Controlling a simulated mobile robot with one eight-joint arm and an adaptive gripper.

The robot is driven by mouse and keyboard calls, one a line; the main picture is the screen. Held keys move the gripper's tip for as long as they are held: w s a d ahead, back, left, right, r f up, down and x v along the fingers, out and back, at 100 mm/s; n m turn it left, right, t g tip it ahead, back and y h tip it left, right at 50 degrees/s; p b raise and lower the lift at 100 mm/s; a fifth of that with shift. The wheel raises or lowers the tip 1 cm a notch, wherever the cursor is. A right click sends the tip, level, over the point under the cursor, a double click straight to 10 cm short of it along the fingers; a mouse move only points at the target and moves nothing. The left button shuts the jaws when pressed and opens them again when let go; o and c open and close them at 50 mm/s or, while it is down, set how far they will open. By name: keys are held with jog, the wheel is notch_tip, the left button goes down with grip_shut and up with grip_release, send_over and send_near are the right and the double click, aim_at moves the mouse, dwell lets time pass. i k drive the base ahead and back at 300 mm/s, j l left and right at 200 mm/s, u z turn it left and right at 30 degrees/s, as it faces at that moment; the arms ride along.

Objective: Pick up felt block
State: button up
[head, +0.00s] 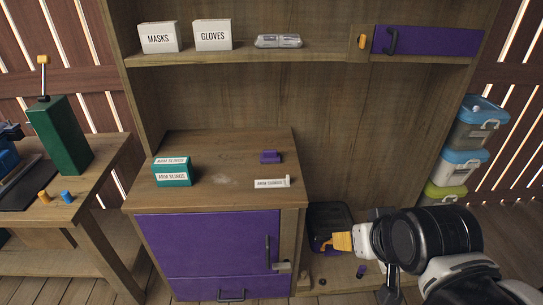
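My gripper (345,242) is at the lower right, pointing left in front of the dark opening beside the purple cabinet. A small orange-yellow piece shows at its tip; I cannot tell whether it is a finger or something held. Its fingers are too small and overlapped to read. No object is clearly marked as the felt block. A small purple block-like object (270,157) sits on the cabinet top, well up and left of my gripper, not touching it; I cannot tell whether it is felt.
The wooden cabinet top (225,150) also holds a teal box (172,172) and a white label (272,183). A dark bin (330,218) stands behind my gripper. Stacked lidded bins (478,125) stand at right. A shelf (330,54) runs above. A side table stands left.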

aim_at(269, 156)
jog(key=i+j, duration=0.1)
jog(key=i, duration=0.6)
jog(key=i+j, duration=0.1)
jog(key=i, duration=0.6)
